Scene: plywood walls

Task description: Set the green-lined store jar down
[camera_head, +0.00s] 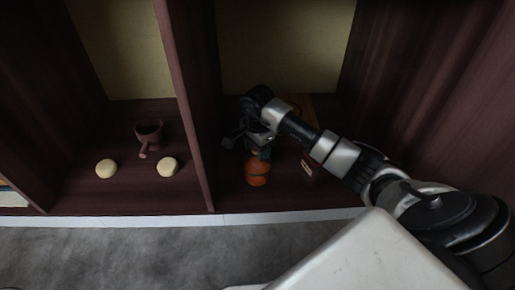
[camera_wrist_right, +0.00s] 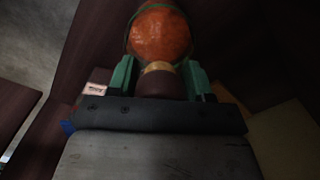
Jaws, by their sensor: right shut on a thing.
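The store jar (camera_head: 257,173) is orange-red and rounded, and is in the right compartment of the dark wooden shelf near its front edge. In the right wrist view the jar (camera_wrist_right: 160,36) shows a thin green line around its body and a narrower tan and brown neck. My right gripper (camera_head: 259,153) is shut on the jar's neck; its green fingers (camera_wrist_right: 161,77) lie on both sides of it. The jar is close to the shelf floor, but I cannot tell whether its base touches. My left gripper is not in view.
A dark red item with a pale label (camera_head: 308,166) stands just right of the jar. An orange-brown board (camera_head: 299,103) is behind my arm. A divider (camera_head: 190,90) separates the left compartment, which holds a brown cup (camera_head: 149,132) and two cream rounds (camera_head: 106,168).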

